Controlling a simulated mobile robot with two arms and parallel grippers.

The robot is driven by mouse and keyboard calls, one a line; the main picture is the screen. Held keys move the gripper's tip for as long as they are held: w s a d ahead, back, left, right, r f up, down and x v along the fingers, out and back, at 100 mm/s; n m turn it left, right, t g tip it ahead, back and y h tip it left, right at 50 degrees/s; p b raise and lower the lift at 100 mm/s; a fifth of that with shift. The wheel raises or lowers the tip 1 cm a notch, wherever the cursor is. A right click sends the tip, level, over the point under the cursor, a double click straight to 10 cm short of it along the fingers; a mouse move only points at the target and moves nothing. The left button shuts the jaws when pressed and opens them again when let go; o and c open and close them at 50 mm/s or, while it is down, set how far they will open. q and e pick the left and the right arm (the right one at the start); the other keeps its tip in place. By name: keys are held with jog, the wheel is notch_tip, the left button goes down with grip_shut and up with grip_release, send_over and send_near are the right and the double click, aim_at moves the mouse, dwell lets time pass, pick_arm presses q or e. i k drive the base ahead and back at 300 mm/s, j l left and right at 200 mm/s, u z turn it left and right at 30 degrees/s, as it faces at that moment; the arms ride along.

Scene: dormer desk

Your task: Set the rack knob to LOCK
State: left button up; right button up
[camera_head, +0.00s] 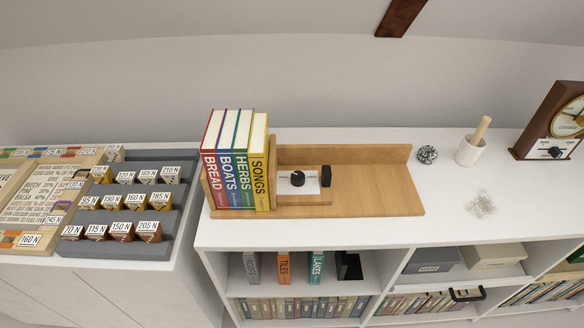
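The wooden book rack (375,190) stands on the white shelf top in the middle of the head view. Its black round knob (297,178) sits on a white plate (312,185) just right of the books. A light pointer mark shows on the knob, but its direction and the plate's small lettering are too small to read. Several upright books, BREAD, BOATS, HERBS and SONGS (258,165), fill the rack's left end. Neither of my grippers is in view.
A grey stepped tray (180,205) of labelled blocks is at left. A speckled ball (427,155), a white mortar with pestle (469,151), a small clear pile (481,204) and a wooden clock (557,125) stand at right. The rack's right half is bare.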

aim_at(297, 178)
jog(key=l+z, duration=0.25)
jog(key=l, duration=1.45)
jog(key=k, duration=0.05)
